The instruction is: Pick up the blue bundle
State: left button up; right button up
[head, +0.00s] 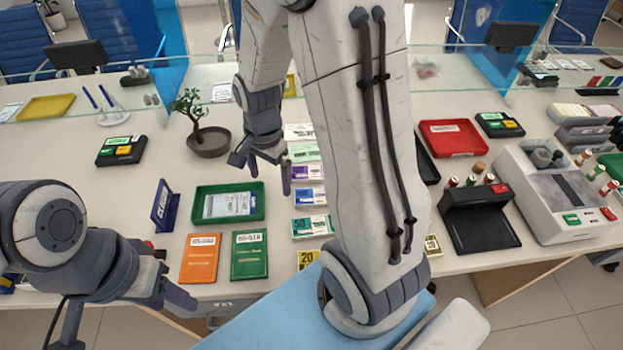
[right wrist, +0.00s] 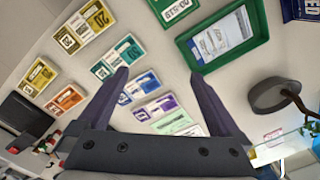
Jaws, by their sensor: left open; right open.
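The blue bundle (head: 310,196) lies flat in a column of banded note bundles on the counter, between the purple bundle (head: 305,172) and the teal-green bundle (head: 311,225). My right gripper (head: 262,170) is open and empty, above the counter and up-left of the blue bundle in the head view. In the right wrist view the blue bundle (right wrist: 141,86) shows between the open fingers (right wrist: 158,74), nearer the left finger. My left gripper (head: 168,279) is open and empty at the counter's front edge, left of the orange folder.
A green tray (head: 259,202) stands just left of the bundles, with orange (head: 199,264) and green (head: 250,262) folders in front. A potted bonsai (head: 209,143) stands behind the tray. My right arm hides the counter right of the bundles. A glass screen runs behind.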

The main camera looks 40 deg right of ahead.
jog(key=d+f+m+p, duration=0.1)
jog(key=d+f+m, duration=0.5)
jog(key=d+m, duration=0.55)
send_over(320, 196)
jog(key=shift+n, duration=0.35)
notch_tip(320, 196, down, 5)
jog(key=shift+r, duration=0.1)
notch_tip(320, 196, down, 5)
jog(key=shift+f+p, duration=0.1)
jog(key=shift+p, duration=0.75)
jog(key=shift+f, duration=0.4)
jog(key=c, duration=1.4)
